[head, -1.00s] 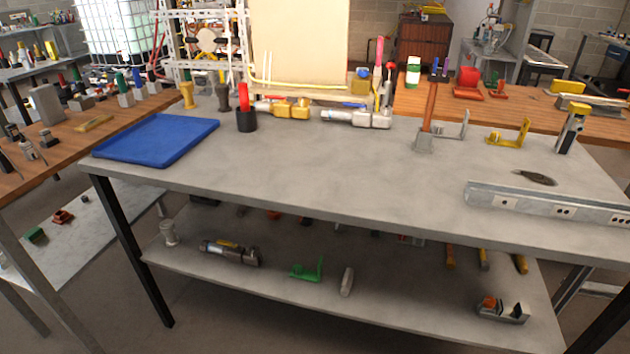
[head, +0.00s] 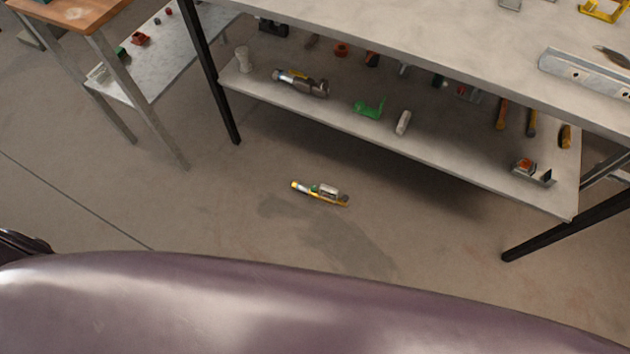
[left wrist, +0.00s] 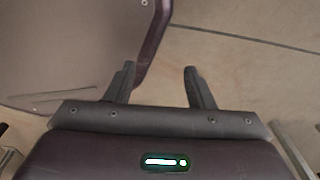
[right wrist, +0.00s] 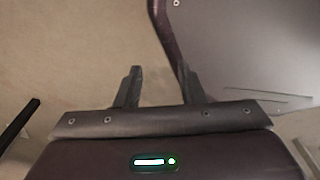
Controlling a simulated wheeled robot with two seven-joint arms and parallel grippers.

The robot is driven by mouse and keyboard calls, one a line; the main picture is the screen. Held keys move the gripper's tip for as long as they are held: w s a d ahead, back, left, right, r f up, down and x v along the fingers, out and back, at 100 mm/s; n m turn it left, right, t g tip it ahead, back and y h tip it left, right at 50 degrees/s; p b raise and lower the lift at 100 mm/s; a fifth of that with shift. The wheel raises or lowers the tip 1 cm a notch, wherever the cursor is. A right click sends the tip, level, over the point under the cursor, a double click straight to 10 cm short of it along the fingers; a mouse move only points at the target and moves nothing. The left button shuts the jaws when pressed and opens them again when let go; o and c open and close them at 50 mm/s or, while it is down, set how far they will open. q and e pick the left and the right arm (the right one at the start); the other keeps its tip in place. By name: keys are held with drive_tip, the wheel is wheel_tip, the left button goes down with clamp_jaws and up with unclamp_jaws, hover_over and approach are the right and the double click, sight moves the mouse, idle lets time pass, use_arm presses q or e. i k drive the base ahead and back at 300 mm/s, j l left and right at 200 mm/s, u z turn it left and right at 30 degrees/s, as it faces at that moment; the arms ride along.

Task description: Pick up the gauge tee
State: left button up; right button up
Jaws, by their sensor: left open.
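A small fitting (head: 320,193) lies on its side on the bare floor in front of the workbench, in the head view. My left gripper (left wrist: 160,84) is open and empty over bare floor in the left wrist view. My right gripper (right wrist: 160,86) has its fingers apart with nothing between them in the right wrist view. Neither gripper's fingers show in the head view, and neither wrist view shows the fitting.
The workbench's lower shelf (head: 330,125) holds a silver-and-dark fitting (head: 301,83), a green bracket (head: 370,107) and a grey block (head: 403,122). Black bench legs (head: 212,80) stand left and right. The floor around the fitting is clear.

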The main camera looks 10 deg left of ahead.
sight(326, 194)
drive_tip(key=k+j, duration=0.3)
drive_tip(key=i+j, duration=0.25)
drive_tip(key=i, duration=0.2)
drive_tip(key=i+j, duration=0.25)
drive_tip(key=i, duration=0.2)
drive_tip(key=i+j, duration=0.25)
drive_tip(key=i, duration=0.2)
